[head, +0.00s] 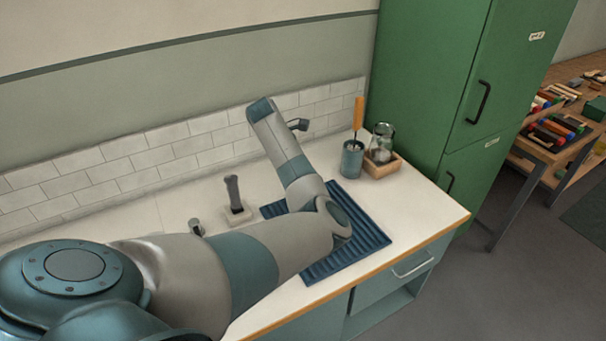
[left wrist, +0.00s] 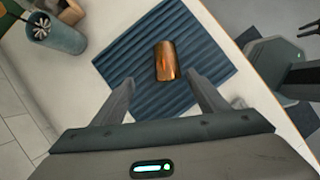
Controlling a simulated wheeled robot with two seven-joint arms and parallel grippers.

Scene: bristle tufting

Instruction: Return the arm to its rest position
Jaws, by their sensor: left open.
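My left arm crosses the counter in the head view, with its elbow over the blue ribbed mat (head: 368,238) and its far end raised near the tiled wall. Only a small dark part of my left gripper (head: 299,125) shows there; the arm hides the rest. In the left wrist view the left gripper (left wrist: 161,78) is open, its two fingers apart with nothing between them. Beyond the fingers, a copper-coloured cylinder (left wrist: 165,60) lies on the mat (left wrist: 125,58). The arm hides this cylinder in the head view.
A teal cup (head: 352,160) with an orange-handled tool stands at the back right, beside a glass jar (head: 382,143) in a wooden tray (head: 383,168). A dark upright piece (head: 234,193) stands in a pale base. A green cabinet (head: 430,75) bounds the right.

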